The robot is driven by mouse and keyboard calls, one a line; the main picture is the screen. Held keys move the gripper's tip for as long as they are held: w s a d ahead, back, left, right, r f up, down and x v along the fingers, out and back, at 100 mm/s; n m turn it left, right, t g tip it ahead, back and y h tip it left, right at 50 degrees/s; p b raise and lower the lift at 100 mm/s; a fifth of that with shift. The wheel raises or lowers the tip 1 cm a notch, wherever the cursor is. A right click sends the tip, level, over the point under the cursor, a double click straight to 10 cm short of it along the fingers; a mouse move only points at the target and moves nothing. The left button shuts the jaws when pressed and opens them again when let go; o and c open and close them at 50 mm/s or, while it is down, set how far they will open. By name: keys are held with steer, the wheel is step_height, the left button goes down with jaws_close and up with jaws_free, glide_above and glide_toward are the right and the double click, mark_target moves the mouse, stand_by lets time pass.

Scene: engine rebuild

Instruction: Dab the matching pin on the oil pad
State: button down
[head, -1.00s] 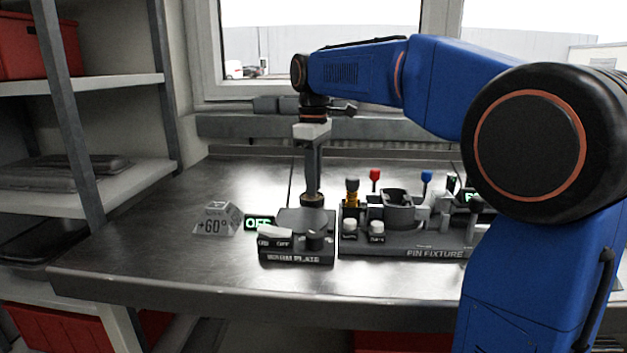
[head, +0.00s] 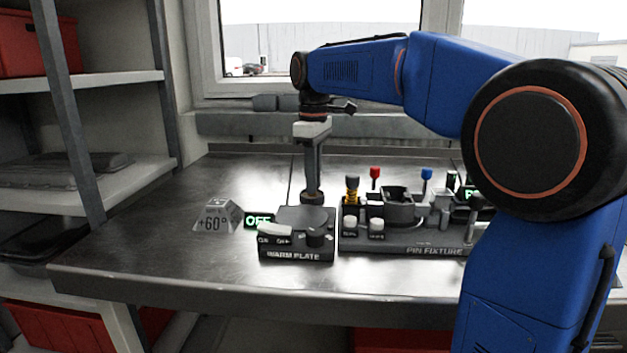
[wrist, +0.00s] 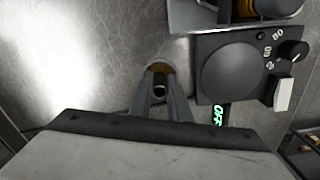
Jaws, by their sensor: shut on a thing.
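My gripper (head: 312,190) points straight down behind the warm plate. In the wrist view its fingers (wrist: 160,88) are shut on a small pin (wrist: 159,91), of which only the dark round end shows. Right at the fingertips is a small round pad with a brownish face (wrist: 157,68), seemingly the oil pad; in the head view its dark rim (head: 312,198) shows under the fingers. The fingers hide the pin's lower end, so I cannot tell whether it touches the pad.
The warm plate (head: 296,256), with a green OFF display (head: 259,220), stands in front of the gripper. The pin fixture (head: 400,246), with red and blue knobs and a yellow-banded part, is to its right. The bench behind is clear.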

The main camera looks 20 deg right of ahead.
steer(key=shift+r, duration=3.4)
steer(key=shift+d, duration=0.15)
